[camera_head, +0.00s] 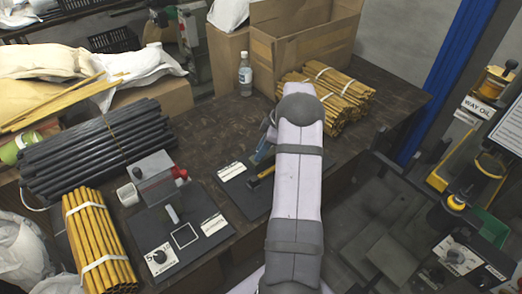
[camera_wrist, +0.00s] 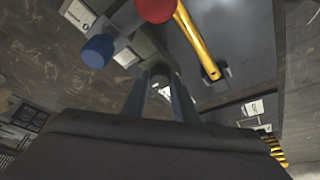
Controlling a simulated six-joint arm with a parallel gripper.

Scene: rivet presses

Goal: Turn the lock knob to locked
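In the wrist view my gripper (camera_wrist: 160,82) points at a press, its two fingers apart. A dark round knob-like part (camera_wrist: 160,70) shows between the fingertips. I cannot tell whether the fingers touch it, whether it is the lock knob, or which way it is set. A red ball knob (camera_wrist: 157,4), a yellow lever (camera_wrist: 196,40) and a blue knob (camera_wrist: 97,51) are close by on that press.
Bundled rods (camera_head: 100,140), a bottle (camera_head: 245,75) and a cardboard box (camera_head: 300,40) crowd the bench. Oil equipment (camera_head: 480,170) stands at right.

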